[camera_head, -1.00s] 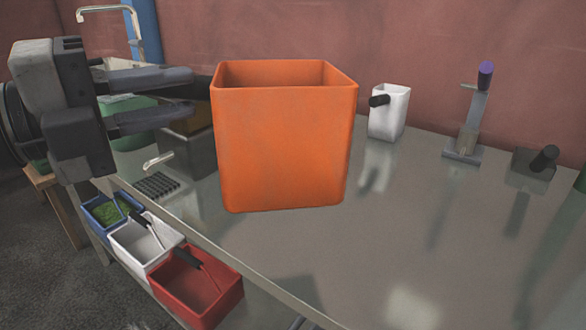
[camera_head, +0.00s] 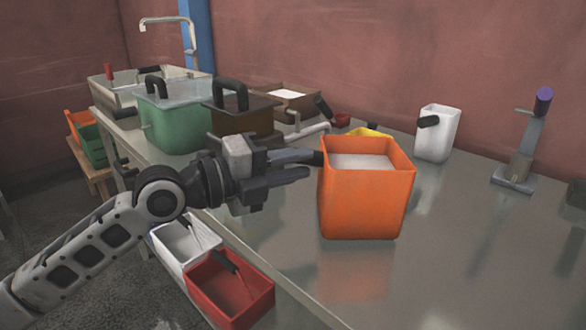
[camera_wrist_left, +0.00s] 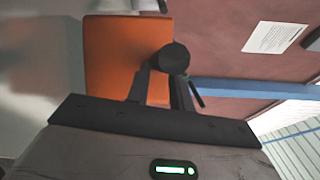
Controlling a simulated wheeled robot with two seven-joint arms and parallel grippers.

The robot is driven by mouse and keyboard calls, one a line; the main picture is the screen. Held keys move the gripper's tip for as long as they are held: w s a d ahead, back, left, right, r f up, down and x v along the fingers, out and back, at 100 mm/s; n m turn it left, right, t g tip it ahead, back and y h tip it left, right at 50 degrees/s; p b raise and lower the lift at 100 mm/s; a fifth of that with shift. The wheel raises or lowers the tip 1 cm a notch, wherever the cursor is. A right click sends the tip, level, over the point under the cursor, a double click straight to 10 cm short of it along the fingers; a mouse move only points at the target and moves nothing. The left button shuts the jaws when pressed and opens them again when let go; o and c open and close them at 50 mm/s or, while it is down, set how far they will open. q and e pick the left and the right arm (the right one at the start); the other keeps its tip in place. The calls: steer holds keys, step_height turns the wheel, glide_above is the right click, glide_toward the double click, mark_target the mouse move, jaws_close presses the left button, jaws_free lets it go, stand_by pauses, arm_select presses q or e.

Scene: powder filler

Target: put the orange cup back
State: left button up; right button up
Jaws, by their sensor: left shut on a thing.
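The orange cup (camera_head: 366,203) is upright over the steel table, with pale content inside. I cannot tell for sure whether its base touches the table; a faint orange reflection shows below it. My left gripper (camera_head: 312,165) comes from the left and is shut on the cup's dark handle, which the fingers mostly hide. In the left wrist view, the fingers (camera_wrist_left: 164,80) are around the round black handle end (camera_wrist_left: 172,58), with the orange cup (camera_wrist_left: 112,50) behind. My right gripper is not in view.
A green container (camera_head: 175,122) and a brown box (camera_head: 243,125) stand on the table at the left. A white cup (camera_head: 437,135) and a purple-topped stand (camera_head: 527,145) are at the back right. White (camera_head: 172,262) and red (camera_head: 228,300) bins hang along the front edge. The right foreground is clear.

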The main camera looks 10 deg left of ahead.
arm_select(q)
steer(key=shift+f, duration=0.4)
steer(key=o, duration=1)
steer(key=b+v, duration=0.6)
steer(key=v, duration=0.6)
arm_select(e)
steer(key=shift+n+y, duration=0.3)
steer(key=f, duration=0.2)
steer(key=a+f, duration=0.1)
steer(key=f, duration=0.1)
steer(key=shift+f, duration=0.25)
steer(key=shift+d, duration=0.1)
